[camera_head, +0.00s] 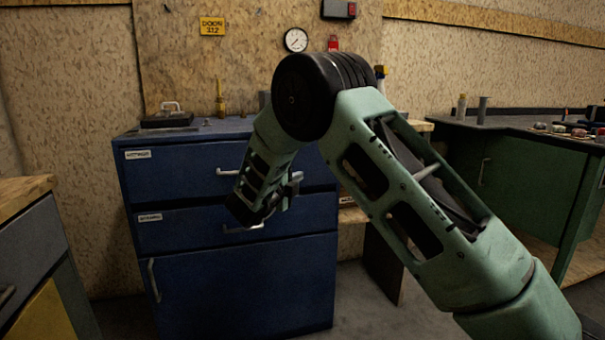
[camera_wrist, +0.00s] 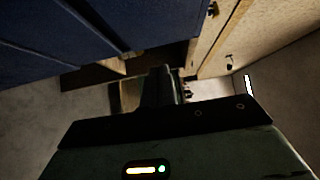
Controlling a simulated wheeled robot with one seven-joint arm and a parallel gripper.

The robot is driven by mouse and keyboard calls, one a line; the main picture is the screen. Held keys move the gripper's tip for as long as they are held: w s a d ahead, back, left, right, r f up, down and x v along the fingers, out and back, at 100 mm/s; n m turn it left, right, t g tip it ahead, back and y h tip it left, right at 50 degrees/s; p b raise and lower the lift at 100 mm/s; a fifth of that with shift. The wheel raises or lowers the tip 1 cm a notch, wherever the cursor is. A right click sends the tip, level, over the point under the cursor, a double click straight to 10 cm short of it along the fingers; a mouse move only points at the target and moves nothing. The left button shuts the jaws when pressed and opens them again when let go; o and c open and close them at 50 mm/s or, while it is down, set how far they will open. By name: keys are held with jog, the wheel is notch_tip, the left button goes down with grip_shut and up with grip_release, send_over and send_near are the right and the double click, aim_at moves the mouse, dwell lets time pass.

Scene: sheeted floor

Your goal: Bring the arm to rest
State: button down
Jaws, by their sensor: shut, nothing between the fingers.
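My green arm reaches in from the lower right in the head view, bends at a black elbow joint, and folds down in front of the blue cabinet (camera_head: 230,285). My gripper (camera_head: 294,180) is mostly hidden behind the forearm, near the cabinet's upper drawers. In the wrist view my gripper (camera_wrist: 160,75) is a dark shape at the centre, shut with nothing visible held. The cabinet's blue front (camera_wrist: 50,35) fills the upper left there. I cannot tell whether the gripper touches the cabinet.
A dark case (camera_head: 168,118) and a brass-coloured item (camera_head: 221,100) stand on the cabinet top. A green workbench (camera_head: 525,175) with small items is at the right. A wooden-topped unit (camera_head: 35,255) is at the left. Some floor (camera_head: 365,315) is clear.

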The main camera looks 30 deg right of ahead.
jog(key=shift+s+a, duration=0.2)
jog(key=shift+a, duration=0.15)
